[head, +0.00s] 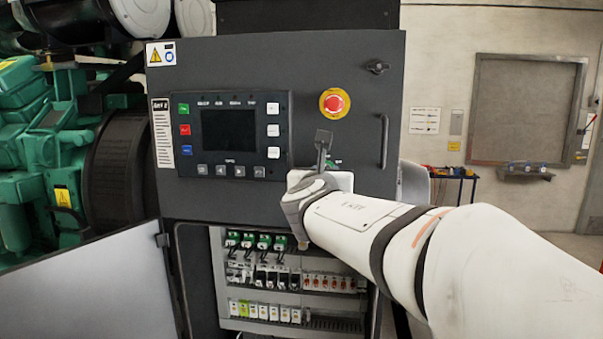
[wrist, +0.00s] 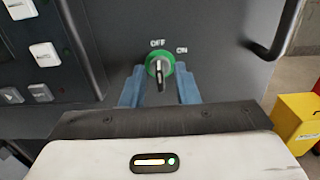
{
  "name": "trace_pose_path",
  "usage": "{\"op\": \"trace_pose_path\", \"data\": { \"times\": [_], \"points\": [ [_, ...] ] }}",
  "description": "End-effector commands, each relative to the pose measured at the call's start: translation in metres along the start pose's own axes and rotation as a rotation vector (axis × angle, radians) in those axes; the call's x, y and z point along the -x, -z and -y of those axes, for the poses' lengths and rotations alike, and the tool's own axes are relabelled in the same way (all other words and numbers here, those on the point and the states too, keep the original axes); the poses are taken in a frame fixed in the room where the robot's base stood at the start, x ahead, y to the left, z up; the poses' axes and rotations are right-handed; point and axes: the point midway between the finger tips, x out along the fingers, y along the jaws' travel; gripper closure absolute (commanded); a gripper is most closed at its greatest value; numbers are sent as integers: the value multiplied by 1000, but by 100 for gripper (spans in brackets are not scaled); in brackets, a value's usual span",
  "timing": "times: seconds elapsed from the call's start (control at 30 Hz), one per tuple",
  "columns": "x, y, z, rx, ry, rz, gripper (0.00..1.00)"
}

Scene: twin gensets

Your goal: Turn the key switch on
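The key switch (wrist: 158,66) has a green ring and a dark handle on the dark panel, with OFF printed above it and ON to its upper right. Its handle stands about upright in the wrist view, in line with OFF rather than ON. My gripper (wrist: 160,78) is open, with one blue finger on each side of the switch and the handle between them. I cannot tell whether the fingers touch the ring. In the head view my gripper (head: 323,143) is in front of the panel below the red emergency stop, and the switch is mostly hidden.
The red emergency stop (head: 335,103) on its yellow plate is just above my gripper. A door handle (head: 384,142) stands out to the right. A display panel (head: 230,130) with buttons is at left. Below is an open bay with breakers (head: 260,280). A yellow box (wrist: 297,120) shows at right.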

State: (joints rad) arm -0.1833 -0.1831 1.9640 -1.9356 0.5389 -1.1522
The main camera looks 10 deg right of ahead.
Motion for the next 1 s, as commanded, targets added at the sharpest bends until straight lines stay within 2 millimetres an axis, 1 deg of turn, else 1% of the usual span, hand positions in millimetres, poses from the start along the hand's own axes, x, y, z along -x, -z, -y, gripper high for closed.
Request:
{"op": "trace_pose_path", "data": {
  "times": [0.03, 0.3, 0.33, 0.5, 0.53, 0.77, 1.0],
  "points": [
    [0, 0, 0, 0, 0, 0, 77],
    [0, 0, 0, 0, -1, 0, 99],
    [0, 0, 0, 0, -1, 0, 100],
    [0, 0, -1, 0, -1, 0, 100],
    [2, 0, -6, 0, -6, 0, 100],
    [1, 1, -3, -24, -5, 1, 100],
    [1, 4, -2, -141, -5, 3, 100]
  ]
}}
